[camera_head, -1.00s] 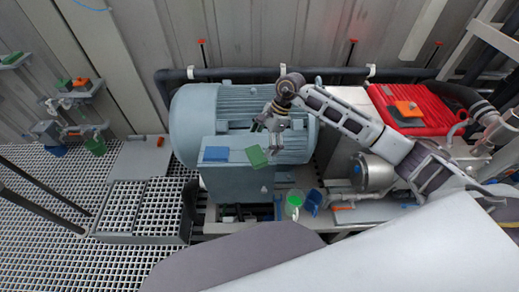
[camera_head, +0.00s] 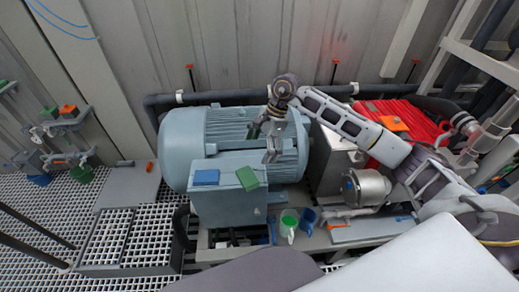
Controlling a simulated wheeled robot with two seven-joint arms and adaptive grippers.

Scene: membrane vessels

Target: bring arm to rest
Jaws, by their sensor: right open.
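My right arm reaches in from the right, and its gripper (camera_head: 267,143) hangs open and empty, pointing down, above the large grey-blue motor (camera_head: 185,150). Just below and left of the gripper, a green block (camera_head: 247,179) and a blue block (camera_head: 206,177) lie on the motor's box-shaped top (camera_head: 225,165). The gripper appears apart from both blocks. My left gripper does not show.
A red ribbed unit (camera_head: 412,120) bears an orange block (camera_head: 394,123). A steel cylinder (camera_head: 366,188) lies beneath my right arm. Grating (camera_head: 110,238) is clear at left.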

